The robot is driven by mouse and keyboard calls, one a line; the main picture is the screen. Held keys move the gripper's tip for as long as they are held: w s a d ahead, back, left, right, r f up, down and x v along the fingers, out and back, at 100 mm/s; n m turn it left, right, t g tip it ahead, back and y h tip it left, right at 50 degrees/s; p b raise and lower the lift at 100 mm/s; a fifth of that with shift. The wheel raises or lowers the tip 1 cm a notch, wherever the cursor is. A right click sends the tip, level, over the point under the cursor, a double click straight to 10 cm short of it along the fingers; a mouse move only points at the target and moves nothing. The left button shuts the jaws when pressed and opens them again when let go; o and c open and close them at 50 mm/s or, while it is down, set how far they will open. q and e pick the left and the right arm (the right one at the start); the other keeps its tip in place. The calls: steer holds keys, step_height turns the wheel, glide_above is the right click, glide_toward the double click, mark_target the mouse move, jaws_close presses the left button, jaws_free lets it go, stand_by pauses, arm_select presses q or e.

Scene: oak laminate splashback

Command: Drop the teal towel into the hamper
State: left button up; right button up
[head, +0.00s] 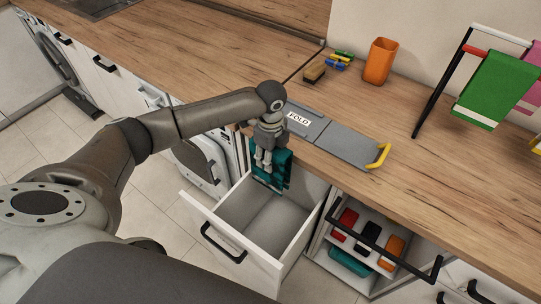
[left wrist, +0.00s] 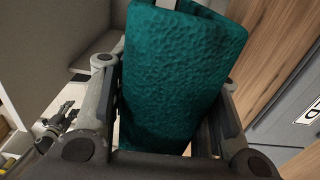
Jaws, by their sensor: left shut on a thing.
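The teal towel (head: 283,169) hangs folded from my left gripper (head: 264,160), which is shut on it. In the left wrist view the towel (left wrist: 182,70) fills the space between the two fingers (left wrist: 163,115). In the head view the towel is over the back part of an open, white, empty-looking pull-out (head: 209,211) under the counter; this appears to be the hamper. I cannot tell whether the towel's lower end is below its rim or touches a wall.
On the counter lie a grey folding board (head: 340,147) with a yellow handle, a brush (head: 314,72) and an orange cup (head: 380,61). A rack holds a green towel (head: 497,88). Right of the pull-out, an open shelf unit has a black handle (head: 372,240).

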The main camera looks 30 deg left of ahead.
arm_select(q)
steer(key=o, duration=1.2)
steer(key=shift+c, duration=0.2)
step_height(320, 180, up, 12)
steer(key=shift+s, duration=0.1)
